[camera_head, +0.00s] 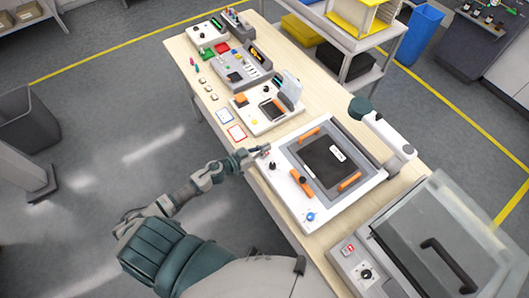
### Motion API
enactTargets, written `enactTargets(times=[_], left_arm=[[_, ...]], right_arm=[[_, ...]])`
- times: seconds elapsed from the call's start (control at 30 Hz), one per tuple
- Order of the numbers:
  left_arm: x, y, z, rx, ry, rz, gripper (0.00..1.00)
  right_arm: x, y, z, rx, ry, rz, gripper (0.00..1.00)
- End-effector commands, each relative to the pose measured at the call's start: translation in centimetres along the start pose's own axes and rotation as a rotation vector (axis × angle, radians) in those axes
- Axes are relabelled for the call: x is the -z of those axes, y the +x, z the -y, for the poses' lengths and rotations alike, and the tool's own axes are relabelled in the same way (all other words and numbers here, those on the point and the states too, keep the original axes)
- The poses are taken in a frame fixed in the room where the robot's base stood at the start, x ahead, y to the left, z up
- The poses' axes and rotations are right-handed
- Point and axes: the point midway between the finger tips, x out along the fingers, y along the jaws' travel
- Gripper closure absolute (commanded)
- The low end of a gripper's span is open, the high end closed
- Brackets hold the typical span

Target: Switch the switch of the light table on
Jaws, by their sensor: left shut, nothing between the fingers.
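A white unit (341,201) with a dark panel (322,160) and orange bars stands on the long wooden table; it looks like the light table. A small dark control (272,166) sits near its left corner, and a blue knob (310,216) is at its front corner. Which of these is the switch I cannot tell. My left gripper (264,151) is shut and empty, at the unit's left corner close to the dark control. Whether it touches anything is too small to tell. My right gripper is out of view.
A grey machine with a lid (430,235) stands at the table's near end. Farther along are a white device (268,108), more panels and small cards (237,132). A white and teal arm-like part (385,132) rises behind the unit.

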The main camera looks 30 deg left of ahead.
Motion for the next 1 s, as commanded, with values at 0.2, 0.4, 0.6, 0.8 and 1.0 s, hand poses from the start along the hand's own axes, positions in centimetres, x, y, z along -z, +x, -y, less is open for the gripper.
enactTargets(times=[0.2,0.4,0.6,0.8,1.0], left_arm=[[-3.5,0.4,0.0,0.004,-0.008,0.004,1.00],[-4.0,0.5,0.0,0.002,-0.006,0.005,1.00],[-3.9,0.5,0.0,0.002,-0.005,0.005,1.00],[-3.5,0.6,0.0,0.001,-0.006,0.024,1.00],[-4.1,0.7,0.0,0.002,-0.007,0.036,1.00]], right_arm=[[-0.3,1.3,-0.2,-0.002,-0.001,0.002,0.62],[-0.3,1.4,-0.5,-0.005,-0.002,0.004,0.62],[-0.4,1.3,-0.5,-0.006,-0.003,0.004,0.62],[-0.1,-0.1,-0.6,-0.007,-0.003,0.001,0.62],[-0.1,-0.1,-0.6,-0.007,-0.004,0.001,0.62]])
